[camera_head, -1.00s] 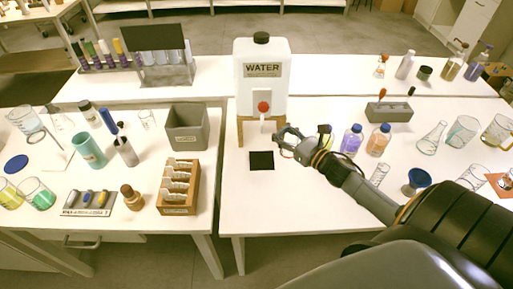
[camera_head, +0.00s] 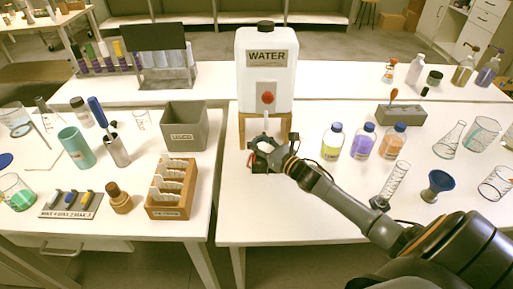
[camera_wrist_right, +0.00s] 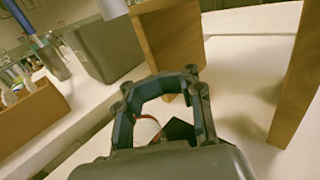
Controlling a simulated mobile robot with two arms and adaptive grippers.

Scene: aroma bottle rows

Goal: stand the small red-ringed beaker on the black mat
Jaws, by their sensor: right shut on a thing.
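My right gripper (camera_head: 262,157) is in front of the water tank, where it covers the spot of the black mat in the head view. In the right wrist view its fingers (camera_wrist_right: 160,90) are closed around a small clear beaker (camera_wrist_right: 148,130) with a reddish ring, mostly hidden by the fingers and palm. A dark patch of the black mat (camera_wrist_right: 180,131) shows beside the beaker, low between the fingers. I cannot tell whether the beaker touches the mat. My left gripper is not in view.
The water tank (camera_head: 266,85) with a red tap stands on a wooden stand just behind the gripper. Capped bottles (camera_head: 363,141) stand to the right, with a glass cylinder (camera_head: 393,182) nearer. A grey bin (camera_head: 185,128) and wooden card box (camera_head: 172,190) stand left, across a table gap.

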